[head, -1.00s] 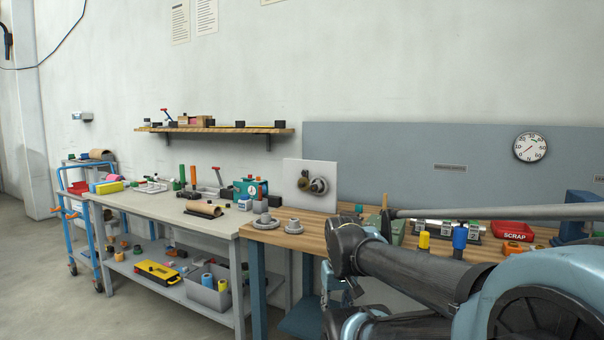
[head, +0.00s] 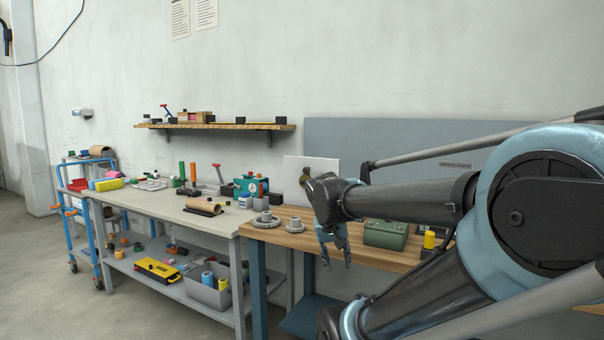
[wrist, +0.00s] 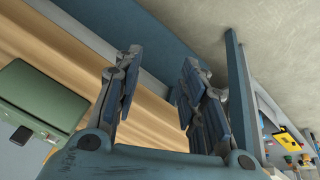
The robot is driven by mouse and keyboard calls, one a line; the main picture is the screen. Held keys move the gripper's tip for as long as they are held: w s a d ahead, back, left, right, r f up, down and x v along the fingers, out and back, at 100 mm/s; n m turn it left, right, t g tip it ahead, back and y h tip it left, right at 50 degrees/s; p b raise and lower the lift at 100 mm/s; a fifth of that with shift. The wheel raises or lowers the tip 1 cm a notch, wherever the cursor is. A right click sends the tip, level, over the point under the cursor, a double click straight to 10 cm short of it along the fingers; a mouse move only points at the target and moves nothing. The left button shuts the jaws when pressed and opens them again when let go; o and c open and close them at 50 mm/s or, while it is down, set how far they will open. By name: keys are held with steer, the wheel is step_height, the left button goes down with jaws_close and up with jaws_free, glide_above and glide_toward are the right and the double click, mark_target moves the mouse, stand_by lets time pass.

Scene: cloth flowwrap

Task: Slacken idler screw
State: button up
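A white upright panel (head: 322,166) stands at the back of the wooden bench (head: 272,238). A small brown part (head: 305,176) shows at its front. The rest of the rollers on the panel is hidden behind my arm, and I cannot make out a screw. My gripper (head: 336,264) hangs fingers down by the bench's front edge, below and in front of the panel. In the wrist view my gripper (wrist: 157,82) has its two fingers spread apart with nothing between them.
A grey workbench (head: 190,217) with tools adjoins at left. Open floor lies in front.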

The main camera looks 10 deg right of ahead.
steer(key=w+r, duration=0.2)
steer(key=w, duration=0.1)
steer(key=w+r+m+t+h, duration=0.1)
steer(key=w+r, duration=0.2)
steer(key=w, duration=0.1)
steer(key=w+r+h, duration=0.1)
steer(key=w+r, duration=0.2)
steer(key=shift+w+r+m+t, duration=0.15)
steer(key=shift+w+m+t, duration=0.15)
steer(key=shift+m, duration=0.1)
steer(key=w+a+r+m+t+h, duration=0.1)
steer(key=w+a+r, duration=0.1)
steer(key=w+r, duration=0.35)
steer(key=m+t+h, duration=0.2)
steer(key=t, duration=0.3)
glide_toward(305, 170)
steer(key=x, duration=0.8)
steer(key=shift+a, duration=0.15)
steer(key=shift+c, duration=0.6)
jaws_close()
